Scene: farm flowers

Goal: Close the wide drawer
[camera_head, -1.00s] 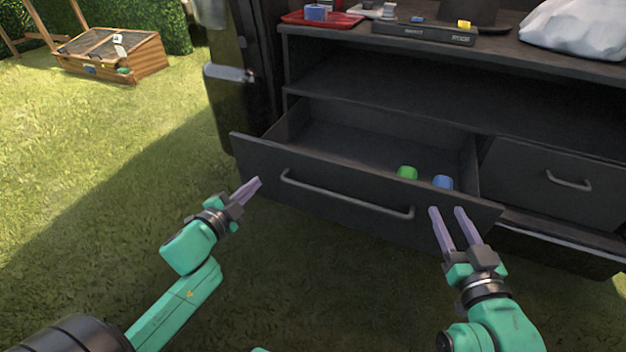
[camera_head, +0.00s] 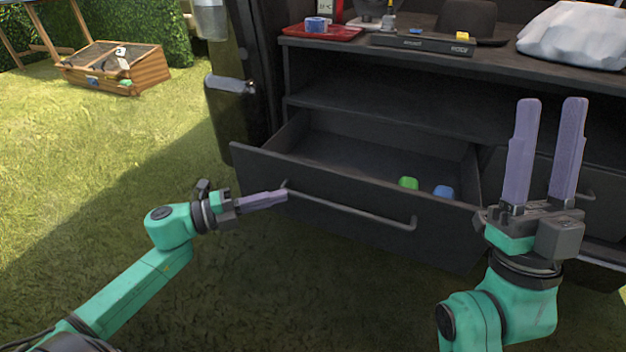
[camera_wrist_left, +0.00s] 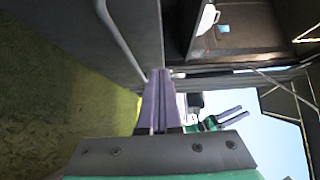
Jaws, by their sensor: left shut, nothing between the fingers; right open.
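The wide drawer (camera_head: 330,205) is a dark drawer pulled out from the cabinet, with a long grey bar handle (camera_head: 350,208) on its front. A green item (camera_head: 408,184) and a blue item (camera_head: 443,192) lie inside it near the front right. My left gripper (camera_head: 284,195) is shut and empty, with its tips by the left end of the handle; I cannot tell if they touch. In the left wrist view the shut fingers (camera_wrist_left: 160,76) point along the drawer front, with the handle to their upper left. My right gripper (camera_head: 552,100) is open and empty, raised in front of the cabinet's right side.
A smaller drawer at the right is partly hidden by my right gripper. The cabinet top (camera_head: 340,48) holds a red tray (camera_head: 322,33), a flat dark box (camera_head: 420,44) and a grey-white bag (camera_head: 575,35). Grass lies open at the left, with a wooden box (camera_head: 115,68) far back.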

